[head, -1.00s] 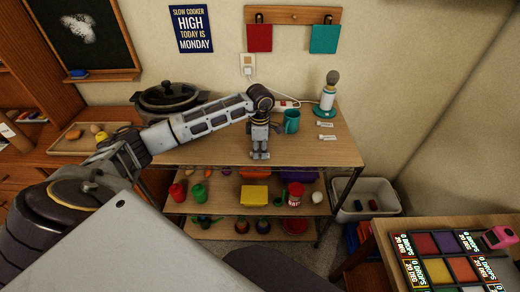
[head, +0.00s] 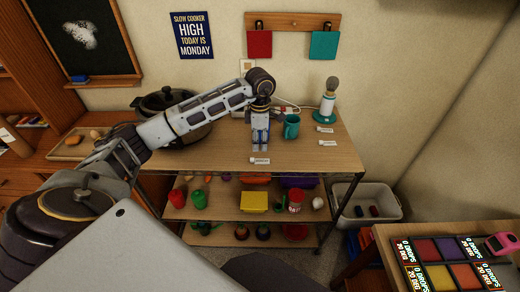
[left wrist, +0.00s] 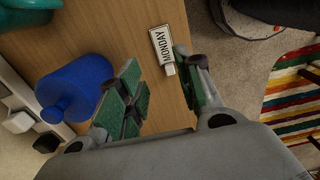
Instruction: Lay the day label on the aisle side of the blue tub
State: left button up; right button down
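The white day label reading MONDAY (left wrist: 174,50) lies flat on the wooden tabletop near its front edge. In the head view the label (head: 260,161) shows just in front of my left gripper (head: 260,147). The blue tub (left wrist: 72,92) stands on the tabletop, on the wall side of the label and apart from it. In the head view my left arm and gripper hide most or all of the tub. My left gripper (left wrist: 162,88) points down, its fingers apart, with nothing clearly held. My right gripper is not in view.
A teal mug (head: 291,126) stands right of the gripper. Two more small labels (head: 325,129) (head: 328,143) lie farther right, near a white and teal bottle-like object (head: 327,104). A slow cooker (head: 165,101) stands at the left. The front right tabletop is clear.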

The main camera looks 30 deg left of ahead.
pick_arm(q)
jog(key=shift+r, duration=2.6)
